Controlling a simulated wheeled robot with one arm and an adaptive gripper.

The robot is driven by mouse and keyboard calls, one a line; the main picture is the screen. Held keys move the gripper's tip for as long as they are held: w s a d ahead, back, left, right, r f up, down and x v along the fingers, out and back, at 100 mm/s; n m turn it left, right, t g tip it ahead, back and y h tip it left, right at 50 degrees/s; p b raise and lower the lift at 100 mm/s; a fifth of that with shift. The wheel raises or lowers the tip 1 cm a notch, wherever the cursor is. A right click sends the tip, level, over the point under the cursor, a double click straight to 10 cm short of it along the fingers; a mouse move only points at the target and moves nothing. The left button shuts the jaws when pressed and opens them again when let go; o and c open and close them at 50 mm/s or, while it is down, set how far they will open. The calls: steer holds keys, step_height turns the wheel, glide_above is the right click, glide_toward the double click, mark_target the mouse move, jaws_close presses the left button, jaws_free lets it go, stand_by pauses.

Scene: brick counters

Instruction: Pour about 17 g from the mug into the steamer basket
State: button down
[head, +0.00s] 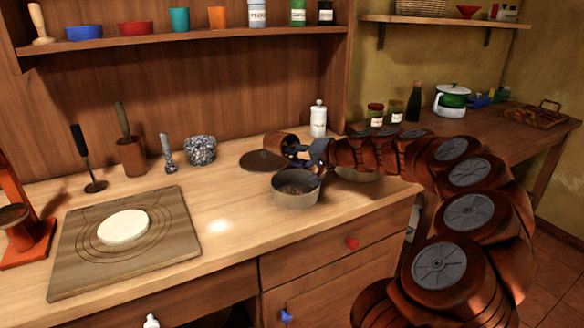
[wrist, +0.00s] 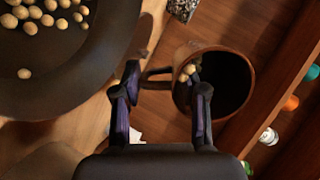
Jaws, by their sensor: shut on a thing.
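The brown mug (head: 280,143) is held tilted on its side above the counter. It also shows in the wrist view (wrist: 178,96), with a few pale round balls near its rim and a dark interior. My gripper (head: 314,157) is shut on the mug's handle, which lies between the fingers (wrist: 165,85) in the wrist view. The grey round container that looks like the steamer basket (head: 296,199) stands on the counter just below and in front of the gripper. In the wrist view the basket (wrist: 95,75) is at upper left, with several pale balls inside.
A dark flat disc (head: 260,162) lies behind the basket. A white bottle (head: 318,120) and a speckled bowl (head: 200,150) stand at the back. A board (head: 80,265) with a pale round piece lies left. Another round container (head: 356,175) is partly hidden by my arm.

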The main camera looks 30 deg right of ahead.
steer(key=shift+w+d+r+g+p, duration=0.15)
steer(key=shift+d+r+g+p, duration=0.2)
steer(key=shift+p, duration=0.4)
steer(key=p, duration=0.2)
steer(key=w+a+g+p, duration=0.1)
steer(key=p, duration=0.1)
steer(key=shift+w+f, duration=0.1)
steer(key=shift+f, duration=0.15)
steer(key=shift+a+f+g+p, duration=0.1)
steer(key=shift+a+g+p, duration=0.05)
steer(key=shift+g+p, duration=0.15)
steer(key=shift+d+f, duration=0.2)
steer(key=shift+f, duration=0.05)
steer(key=shift+s+d, duration=0.15)
steer(key=shift+s, duration=0.05)
steer(key=shift+h+p, duration=0.3)
steer(key=shift+p, duration=0.05)
steer(key=shift+d+r+m+g+p, duration=0.1)
steer(key=shift+m+g+p, duration=0.3)
steer(key=shift+p, duration=0.3)
